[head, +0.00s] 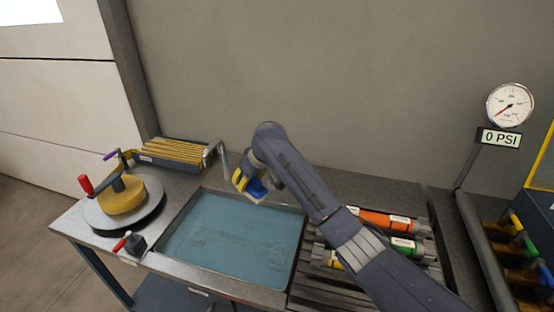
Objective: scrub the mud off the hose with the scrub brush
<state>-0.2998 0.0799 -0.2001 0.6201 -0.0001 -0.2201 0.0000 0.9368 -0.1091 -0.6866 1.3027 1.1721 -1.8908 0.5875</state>
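My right arm reaches in from the lower right, and my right gripper (256,182) is over the back of the blue-grey basin (215,275). A small yellow-and-blue thing, which looks like the scrub brush (257,190), is at the gripper's end, above the basin. The gripper appears shut on it, though the fingers are mostly hidden. My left gripper is not in view. I cannot make out a muddy hose; the basin shows only faint darker marks. A yellow coil-like drum (122,198) sits on a round turntable at the left.
A tray of yellowish strips (175,150) is at the back left. Orange (385,221) and green labelled cylinders lie in a rack, partly behind my arm. A gauge (510,105) above a "0 PSI" sign stands at right.

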